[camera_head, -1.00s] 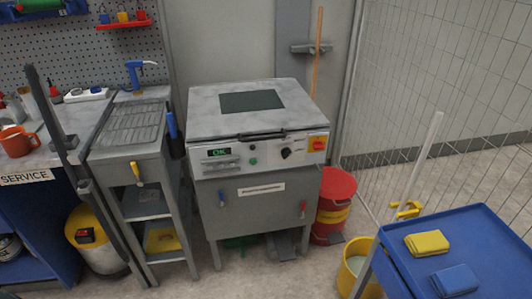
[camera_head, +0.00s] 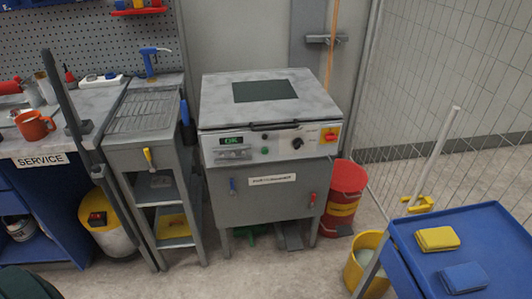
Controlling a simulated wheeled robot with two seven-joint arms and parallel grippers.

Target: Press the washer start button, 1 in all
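The washer (camera_head: 262,158) is a grey box on legs in the middle of the view, with its lid down and a dark panel on top. Its front control strip has a display (camera_head: 231,141) reading "OK" in green. A small round green button (camera_head: 265,150) is right of the display. A black knob (camera_head: 297,143) and a red switch on a yellow plate (camera_head: 330,135) are further right. Nothing covers the control strip. I cannot read the label by the green button. Neither of my grippers is in view.
A bench marked "SERVICE" (camera_head: 42,160) and a grey drain stand (camera_head: 140,118) are on the left. Bare floor shows in front of the washer.

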